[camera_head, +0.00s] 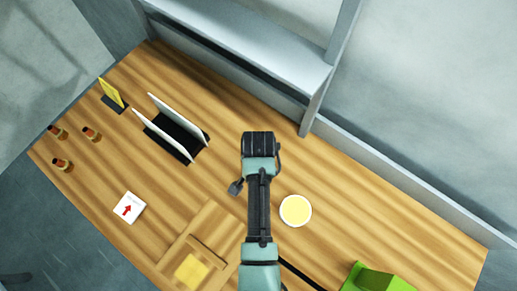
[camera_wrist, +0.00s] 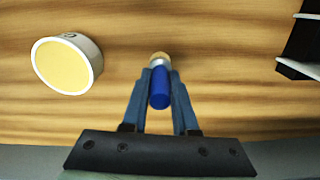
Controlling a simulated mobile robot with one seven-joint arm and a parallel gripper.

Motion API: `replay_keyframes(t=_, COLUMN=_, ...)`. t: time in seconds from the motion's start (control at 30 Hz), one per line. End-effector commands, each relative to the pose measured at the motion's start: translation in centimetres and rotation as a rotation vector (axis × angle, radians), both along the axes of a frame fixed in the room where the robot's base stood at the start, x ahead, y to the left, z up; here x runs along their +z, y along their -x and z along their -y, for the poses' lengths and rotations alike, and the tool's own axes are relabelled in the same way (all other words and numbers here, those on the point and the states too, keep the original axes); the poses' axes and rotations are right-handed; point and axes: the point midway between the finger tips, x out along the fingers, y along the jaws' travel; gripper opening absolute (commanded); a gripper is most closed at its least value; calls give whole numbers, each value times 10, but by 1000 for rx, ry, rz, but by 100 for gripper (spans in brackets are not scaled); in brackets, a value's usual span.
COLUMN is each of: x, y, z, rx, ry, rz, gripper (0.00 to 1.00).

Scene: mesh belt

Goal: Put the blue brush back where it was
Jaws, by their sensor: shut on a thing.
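The blue brush (camera_wrist: 160,92) shows in the wrist view as a blue handle with a pale metal band and a tan tip. My gripper (camera_wrist: 160,74) is shut on it, one finger on each side of the handle. The tip points away from the wrist, toward the wooden table; I cannot tell whether it touches. In the head view my arm reaches over the middle of the table, and it hides the fingers and the brush. No marked place for the brush is plain to me in these views.
A round yellow-topped white tub (camera_head: 295,210) stands right of my arm. A black rack with white plates (camera_head: 172,136) stands left. Farther left are a yellow card (camera_head: 111,93), small brown bottles (camera_head: 90,134) and a red-arrow card (camera_head: 129,207). A green box (camera_head: 376,279) is front right.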

Motion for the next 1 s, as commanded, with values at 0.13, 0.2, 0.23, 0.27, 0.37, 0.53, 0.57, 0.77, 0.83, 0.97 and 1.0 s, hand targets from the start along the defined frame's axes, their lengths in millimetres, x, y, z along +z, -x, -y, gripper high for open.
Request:
replay_keyframes(t=0.13, x=-3, y=0, z=0, rx=0, ry=0, rz=0, gripper=0)
replay_keyframes(t=0.2, x=-3, y=0, z=0, rx=0, ry=0, rz=0, gripper=34)
replay_keyframes(t=0.23, x=-3, y=0, z=0, rx=0, ry=0, rz=0, gripper=40)
replay_keyframes(t=0.27, x=-3, y=0, z=0, rx=0, ry=0, rz=0, gripper=45)
replay_keyframes(t=0.37, x=-2, y=0, z=0, rx=0, ry=0, rz=0, gripper=57)
replay_keyframes(t=0.53, x=-2, y=0, z=0, rx=0, ry=0, rz=0, gripper=57)
replay_keyframes(t=0.57, x=-2, y=0, z=0, rx=0, ry=0, rz=0, gripper=57)
replay_keyframes(t=0.77, x=7, y=-1, z=0, rx=0, ry=0, rz=1, gripper=57)
replay_keyframes(t=0.83, x=17, y=-1, z=0, rx=0, ry=0, rz=3, gripper=57)
replay_keyframes(t=0.97, x=42, y=-2, z=0, rx=0, ry=0, rz=6, gripper=57)
replay_keyframes(t=1.0, x=51, y=-2, z=0, rx=0, ry=1, rz=6, gripper=57)
